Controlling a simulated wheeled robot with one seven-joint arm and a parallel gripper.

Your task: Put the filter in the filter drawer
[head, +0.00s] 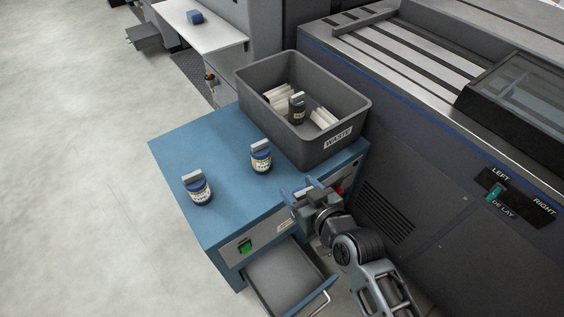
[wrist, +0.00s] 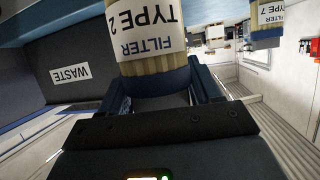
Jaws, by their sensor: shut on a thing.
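My gripper (head: 302,192) hovers above the front right part of the blue cabinet. In the wrist view its jaws (wrist: 160,98) are shut on the top of a filter (wrist: 158,40). This filter has a blue cap and a white "FILTER TYPE 2" label, upside down in that picture. An open grey drawer (head: 283,278) juts from the cabinet's front, below my gripper. The drawer looks empty. A label beside it is partly covered and unreadable.
The blue cabinet (head: 185,150) bears two standing filters, one near the middle (head: 261,158) and one at left (head: 197,188). A grey waste bin (head: 258,92) at the back holds a dark filter (head: 297,108) and white pieces. A dark machine (head: 430,150) stands close on the right.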

